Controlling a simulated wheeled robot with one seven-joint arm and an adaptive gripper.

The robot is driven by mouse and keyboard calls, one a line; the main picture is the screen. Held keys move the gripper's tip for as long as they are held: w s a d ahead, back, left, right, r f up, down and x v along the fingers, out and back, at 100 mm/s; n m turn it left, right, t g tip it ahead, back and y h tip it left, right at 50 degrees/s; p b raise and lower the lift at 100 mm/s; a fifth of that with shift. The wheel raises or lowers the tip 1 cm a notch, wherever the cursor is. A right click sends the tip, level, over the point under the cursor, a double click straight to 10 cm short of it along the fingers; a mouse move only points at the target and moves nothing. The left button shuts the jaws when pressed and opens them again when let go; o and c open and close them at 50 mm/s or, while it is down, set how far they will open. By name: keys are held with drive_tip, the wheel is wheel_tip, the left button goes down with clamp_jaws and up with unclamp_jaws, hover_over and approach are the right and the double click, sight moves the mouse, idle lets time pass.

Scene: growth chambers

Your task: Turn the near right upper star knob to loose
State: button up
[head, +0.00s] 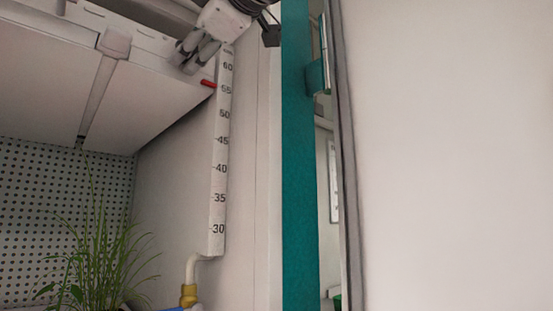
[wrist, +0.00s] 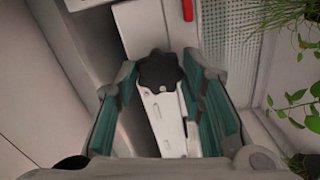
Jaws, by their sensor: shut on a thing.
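The black star knob (wrist: 160,70) sits at the top of a pale bracket (wrist: 170,120) in the wrist view. My gripper (wrist: 159,68) has one teal-padded finger on each side of the knob and is shut on it. In the head view my gripper (head: 188,57) is at the top, beside the upper end of the white numbered scale post (head: 219,150). The knob itself cannot be made out in the head view. Which way the knob is turned cannot be told.
A red pointer (head: 208,84) sticks out by the scale, just below my gripper. A white panel (head: 60,95) hangs at the upper left. A grassy plant (head: 95,255) stands below it before a perforated wall (head: 40,185). A teal door edge (head: 298,160) is to the right.

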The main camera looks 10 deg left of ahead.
drive_tip(key=o, duration=1.1)
drive_tip(key=shift+a, duration=0.1)
drive_tip(key=shift+o, duration=0.2)
drive_tip(key=v, duration=1.2)
